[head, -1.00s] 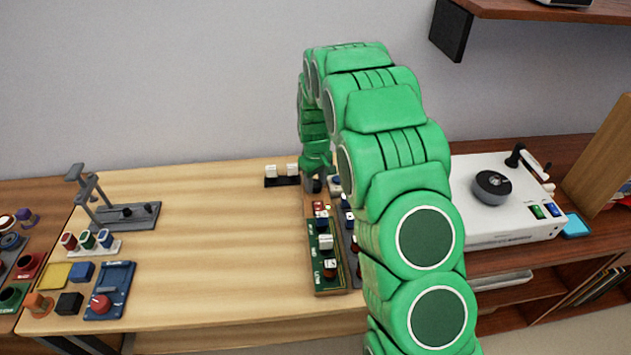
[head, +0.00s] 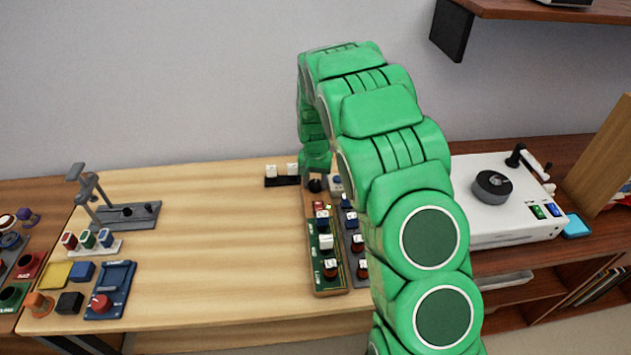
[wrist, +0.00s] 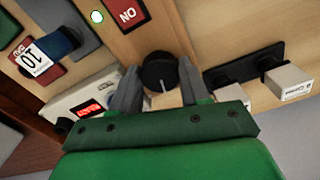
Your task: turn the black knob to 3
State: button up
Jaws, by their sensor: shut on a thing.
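The black knob (wrist: 160,72) sits on a light wooden panel, in the middle of the wrist view. A pale pointer line on it runs down toward my palm. No scale number around it can be read. My gripper (wrist: 158,78) has one grey finger on each side of the knob and is shut on it. In the head view the black knob (head: 315,186) shows small and dark at the back of the table, just below the end of my green arm.
In the head view a green switch board (head: 327,272) stands nearer. The table's middle is clear.

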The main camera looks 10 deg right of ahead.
aim_at(315, 183)
jog(key=m, duration=0.5)
jog(key=shift+w, duration=0.1)
jog(key=shift+m, duration=0.3)
dwell(0.4)
jog(key=o, duration=0.8)
jog(key=shift+r, duration=0.15)
notch_tip(315, 183, up, 7)
jog(key=shift+r, duration=0.3)
